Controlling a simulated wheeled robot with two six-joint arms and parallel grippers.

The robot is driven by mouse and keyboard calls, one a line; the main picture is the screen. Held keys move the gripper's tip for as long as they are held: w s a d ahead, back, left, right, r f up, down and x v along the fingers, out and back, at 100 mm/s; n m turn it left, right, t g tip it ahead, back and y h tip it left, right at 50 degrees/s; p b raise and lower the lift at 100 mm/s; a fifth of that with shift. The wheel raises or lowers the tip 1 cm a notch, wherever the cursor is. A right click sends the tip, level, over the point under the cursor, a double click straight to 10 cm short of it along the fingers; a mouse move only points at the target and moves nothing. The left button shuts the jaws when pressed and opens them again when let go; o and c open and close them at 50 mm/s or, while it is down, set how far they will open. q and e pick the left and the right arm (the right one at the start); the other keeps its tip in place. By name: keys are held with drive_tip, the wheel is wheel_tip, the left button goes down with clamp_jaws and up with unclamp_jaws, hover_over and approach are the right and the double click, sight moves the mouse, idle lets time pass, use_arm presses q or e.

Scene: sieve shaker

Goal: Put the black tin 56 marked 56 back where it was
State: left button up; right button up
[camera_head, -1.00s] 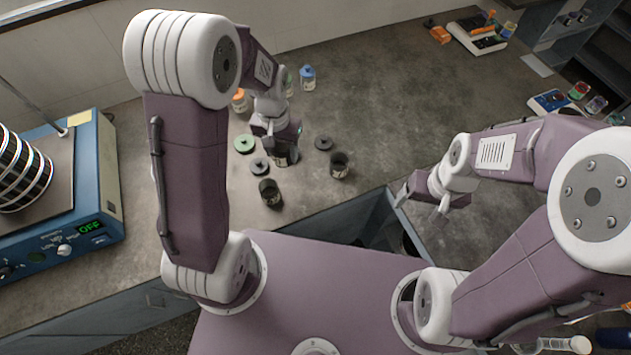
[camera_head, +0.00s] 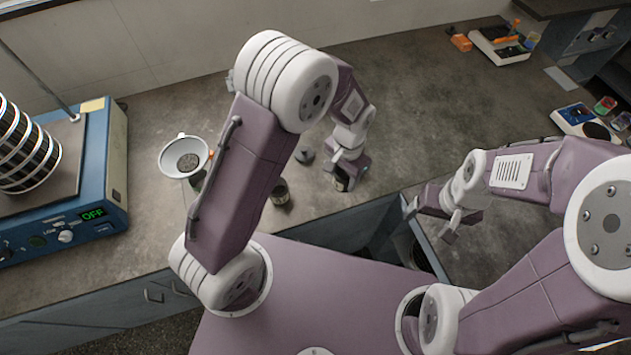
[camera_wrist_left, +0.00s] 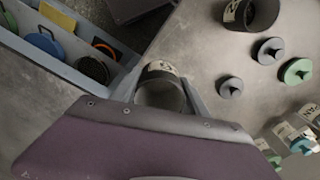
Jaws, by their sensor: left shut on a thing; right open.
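My left gripper (camera_head: 346,174) is at the bench, left of the open drawer. It is shut on a black tin (camera_head: 341,185), mostly hidden by the gripper in the head view. In the left wrist view the tin (camera_wrist_left: 160,82) sits between the two fingers, with a pale label on its rim side; I cannot read its number surely. I cannot tell whether it touches the bench. A second black labelled tin (camera_head: 279,193) stands to the left; the wrist view shows it at the top right (camera_wrist_left: 252,14).
The open drawer (camera_wrist_left: 75,50) holds round items. A white bowl (camera_head: 185,157) stands left, near the blue sieve shaker (camera_head: 105,180) reading OFF.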

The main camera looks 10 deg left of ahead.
use_arm(q)
drive_tip(key=w+a+f, duration=0.1)
drive_tip(key=a, duration=0.2)
drive_tip(key=w+a+f, duration=0.1)
drive_tip(key=a+f, duration=0.1)
drive_tip(key=a, duration=0.1)
drive_tip(key=w+a+f+p, duration=0.1)
drive_tip(key=a+f, duration=0.1)
drive_tip(key=shift+a+f, duration=0.25)
drive_tip(key=shift+a, duration=0.15)
wheel_tip(320, 180, down, 3)
drive_tip(key=shift+s+f, duration=0.1)
drive_tip(key=shift+f, duration=0.4)
drive_tip(key=shift+f, duration=0.2)
drive_tip(key=o, duration=1.4)
